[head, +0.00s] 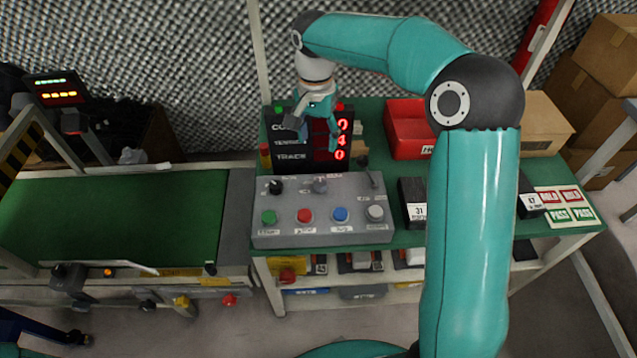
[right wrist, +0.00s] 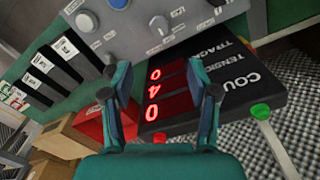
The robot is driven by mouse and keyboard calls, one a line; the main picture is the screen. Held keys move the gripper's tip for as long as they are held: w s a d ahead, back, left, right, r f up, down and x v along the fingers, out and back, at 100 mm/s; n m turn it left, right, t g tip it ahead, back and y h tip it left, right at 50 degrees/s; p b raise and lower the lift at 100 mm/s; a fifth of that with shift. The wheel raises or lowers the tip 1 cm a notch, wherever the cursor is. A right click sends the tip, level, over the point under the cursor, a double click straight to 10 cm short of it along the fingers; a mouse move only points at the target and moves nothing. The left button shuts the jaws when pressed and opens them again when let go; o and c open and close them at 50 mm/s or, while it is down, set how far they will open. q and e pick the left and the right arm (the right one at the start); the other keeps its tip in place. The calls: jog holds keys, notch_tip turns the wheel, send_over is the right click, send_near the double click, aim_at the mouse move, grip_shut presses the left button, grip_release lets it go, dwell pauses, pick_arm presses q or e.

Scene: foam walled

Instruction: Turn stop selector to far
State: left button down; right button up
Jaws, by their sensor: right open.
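A grey control box (head: 322,235) stands on the green bench top. On its upper row are a black knob (head: 276,186), a grey knob (head: 320,186) and a lever-like part (head: 374,179) at the right. The labels are too small to read, so I cannot tell which is the stop selector. In the right wrist view the grey knob (right wrist: 160,24) shows on the box at the top. My right gripper (head: 317,128) is open and empty, in front of the display unit and above the box's back edge. It also shows in the right wrist view (right wrist: 160,78). My left gripper is not in view.
Behind the box is a black display unit (head: 290,150) with red digits. Green, red, blue and white buttons line the box front. A red bin (head: 405,140) and black blocks (head: 411,191) stand to the right. A green conveyor (head: 120,215) lies left.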

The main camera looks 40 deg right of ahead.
aim_at(318, 183)
notch_tip(318, 183, down, 15)
jog(key=shift+s+r+b, duration=0.15)
jog(key=shift+r+b, duration=0.05)
jog(key=shift+b, duration=0.5)
jog(key=shift+c, duration=0.2)
jog(key=c, duration=1.1)
grip_shut()
